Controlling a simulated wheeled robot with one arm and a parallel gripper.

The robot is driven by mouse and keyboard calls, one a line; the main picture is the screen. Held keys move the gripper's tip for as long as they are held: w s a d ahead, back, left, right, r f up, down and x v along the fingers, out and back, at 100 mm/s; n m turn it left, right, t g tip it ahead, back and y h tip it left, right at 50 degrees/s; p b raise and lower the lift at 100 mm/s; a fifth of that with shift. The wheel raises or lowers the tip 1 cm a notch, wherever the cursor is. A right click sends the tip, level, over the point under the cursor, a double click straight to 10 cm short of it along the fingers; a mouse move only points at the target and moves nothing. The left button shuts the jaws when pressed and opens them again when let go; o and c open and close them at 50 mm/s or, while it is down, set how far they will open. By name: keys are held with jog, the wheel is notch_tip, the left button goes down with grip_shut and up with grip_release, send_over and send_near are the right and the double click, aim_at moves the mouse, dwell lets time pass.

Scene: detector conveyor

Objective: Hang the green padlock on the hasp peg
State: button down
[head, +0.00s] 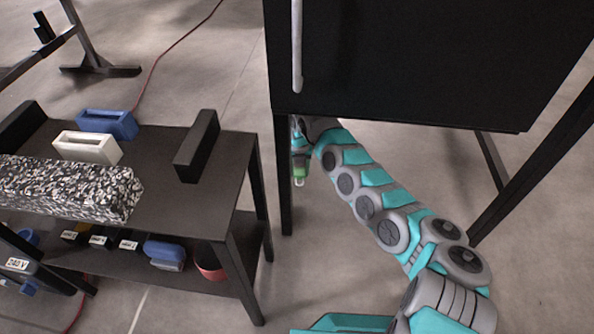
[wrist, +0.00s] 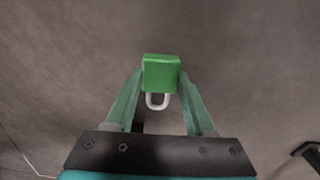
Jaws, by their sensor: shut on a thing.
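The green padlock (wrist: 161,72) is between the fingertips of my gripper (wrist: 161,82) in the wrist view. Its pale shackle (wrist: 158,101) points down in that picture, toward my palm. My gripper is shut on the padlock's body. In the head view my gripper (head: 301,160) hangs low, beside the near left leg of the black cabinet (head: 420,60), under its bottom edge. A small green and pale part at its tip is the padlock, too small there to make out well. I cannot make out the hasp peg in either view.
A dark two-level table (head: 215,215) stands at the left with a blue block (head: 107,122), a white block (head: 87,147), a speckled block (head: 75,188) and a black block (head: 197,145). A pale vertical handle (head: 297,45) is on the cabinet. Open floor lies between table and cabinet.

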aim_at(300, 183)
notch_tip(300, 183, down, 7)
jog(key=shift+r, duration=0.2)
jog(key=shift+f, duration=0.15)
jog(key=shift+c, duration=1.3)
grip_release()
jog(key=shift+f+b, duration=0.2)
jog(key=shift+b, duration=0.6)
jog(key=r, duration=0.2)
jog(key=r+p, duration=0.1)
jog(key=r, duration=0.1)
jog(key=r+p, duration=0.1)
jog(key=r, duration=0.2)
jog(key=shift+w+a+r, duration=0.1)
jog(key=shift+w+a, duration=0.1)
jog(key=shift+w, duration=0.05)
jog(key=shift+r, duration=0.5)
jog(key=shift+s, duration=0.1)
